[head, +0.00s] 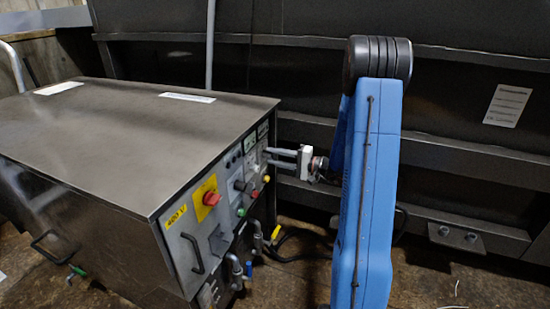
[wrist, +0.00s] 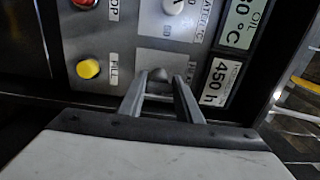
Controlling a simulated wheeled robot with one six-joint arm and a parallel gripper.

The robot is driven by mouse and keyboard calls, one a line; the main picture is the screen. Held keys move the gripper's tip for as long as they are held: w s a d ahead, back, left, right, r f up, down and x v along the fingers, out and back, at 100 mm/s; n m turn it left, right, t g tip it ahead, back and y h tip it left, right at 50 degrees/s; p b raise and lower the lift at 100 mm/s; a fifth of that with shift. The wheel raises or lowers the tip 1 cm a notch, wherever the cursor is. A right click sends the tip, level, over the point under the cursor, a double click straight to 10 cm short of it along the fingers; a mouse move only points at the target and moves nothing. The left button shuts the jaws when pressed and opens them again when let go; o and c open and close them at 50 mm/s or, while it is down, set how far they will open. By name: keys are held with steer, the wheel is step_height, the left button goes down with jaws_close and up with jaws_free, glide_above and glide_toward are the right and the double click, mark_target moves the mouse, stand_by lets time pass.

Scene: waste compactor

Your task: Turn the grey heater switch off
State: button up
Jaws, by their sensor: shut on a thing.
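The grey heater switch (wrist: 157,75) is a small rounded knob on a light plate of the control panel, in the upper middle of the wrist view. My gripper (wrist: 159,84) has one finger on each side of the knob and is shut on it. The lettering beside the knob is partly hidden by the right finger. In the head view my gripper (head: 268,157) reaches left to the panel's upper right part, and the switch itself cannot be made out there. Which way the switch is turned is not clear.
A yellow button (wrist: 88,68) marked FILL sits left of the switch, with a white dial (wrist: 172,6) above it. Displays (wrist: 221,82) are at its right. A red rotary switch (head: 211,198), a black knob (head: 239,185) and valves (head: 235,265) share the cabinet front (head: 180,245).

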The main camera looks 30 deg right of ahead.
steer(key=shift+f, duration=0.1)
stand_by(0.3)
steer(key=o, duration=1)
steer(key=shift+o, duration=0.2)
steer(key=shift+s+d, duration=0.1)
steer(key=v, duration=1.7)
steer(key=shift+s, duration=0.1)
